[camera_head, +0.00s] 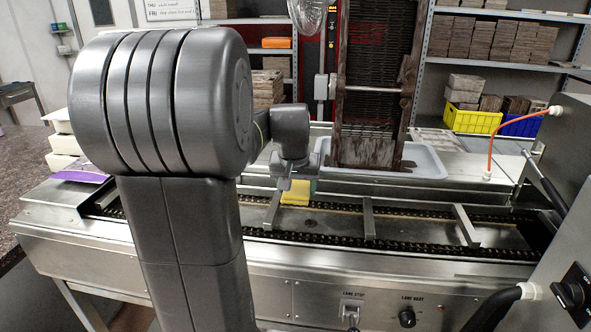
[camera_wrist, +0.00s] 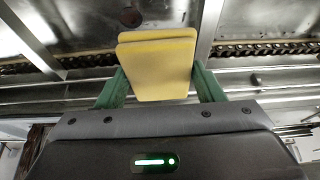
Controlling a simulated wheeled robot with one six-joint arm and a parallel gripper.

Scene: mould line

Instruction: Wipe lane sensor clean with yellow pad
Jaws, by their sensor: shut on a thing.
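My gripper (camera_head: 297,184) is low over the chain lane of the steel conveyor (camera_head: 335,226). Its green fingers are shut on the yellow pad (camera_head: 294,196), one on each side of it in the wrist view (camera_wrist: 157,72). The pad shows a stepped, two-layer end there. A dark round spot (camera_wrist: 130,17) lies on the lane bed just beyond the pad, and it also shows in the head view (camera_head: 309,223). I cannot tell whether this spot is the lane sensor. I cannot tell whether the pad touches the bed.
Steel crossbars (camera_head: 368,218) span the lane on both sides of the pad. A pale tray (camera_head: 425,164) with a dark, dirty upright frame (camera_head: 364,152) stands behind. A control box (camera_head: 560,285) is at the right. Shelves with yellow (camera_head: 472,120) and blue crates are at the back.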

